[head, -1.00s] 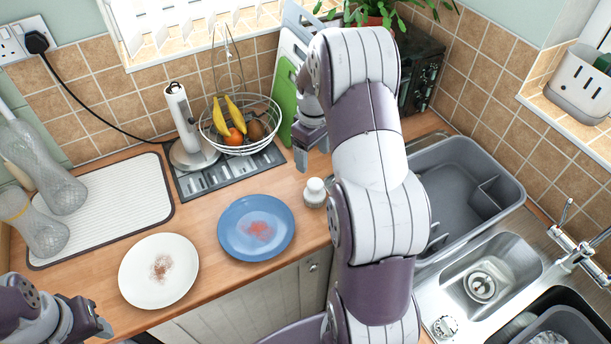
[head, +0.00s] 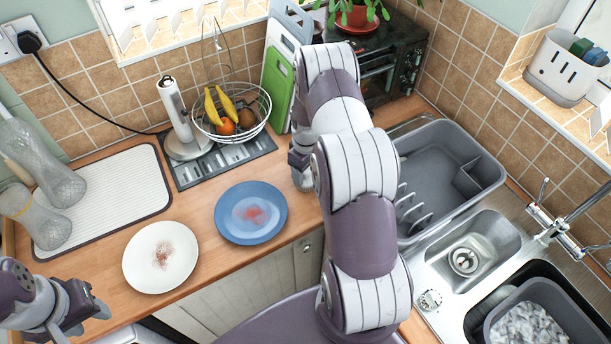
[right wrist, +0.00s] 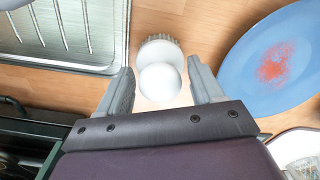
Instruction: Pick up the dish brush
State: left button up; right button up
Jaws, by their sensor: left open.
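The dish brush (right wrist: 160,82) is small, with a round white knob above a ring of pale bristles, and stands upright on the wooden counter. In the right wrist view it shows between the two fingers of my right gripper (right wrist: 161,68), which is open, with a gap on either side of the knob. I cannot tell how far down the fingers reach. In the head view my right arm and gripper largely hide the brush. My left gripper (head: 88,306) is open and empty at the lower left, away from the brush.
A blue plate (head: 250,228) with a red stain lies close to the brush. A white plate (head: 160,278) is further left. A fruit basket (head: 232,128) and green board (head: 277,90) stand behind. A grey dish rack (head: 445,165) and the sink (head: 463,262) are right.

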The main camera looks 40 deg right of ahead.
jog(key=c, duration=0.9)
jog(key=shift+o, duration=0.2)
jog(key=shift+r, duration=0.1)
notch_tip(320, 180, up, 10)
jog(key=b, duration=0.3)
jog(key=shift+f, duration=0.25)
jog(key=shift+r, duration=0.2)
jog(key=shift+o, duration=1.2)
jog(key=shift+c, duration=0.5)
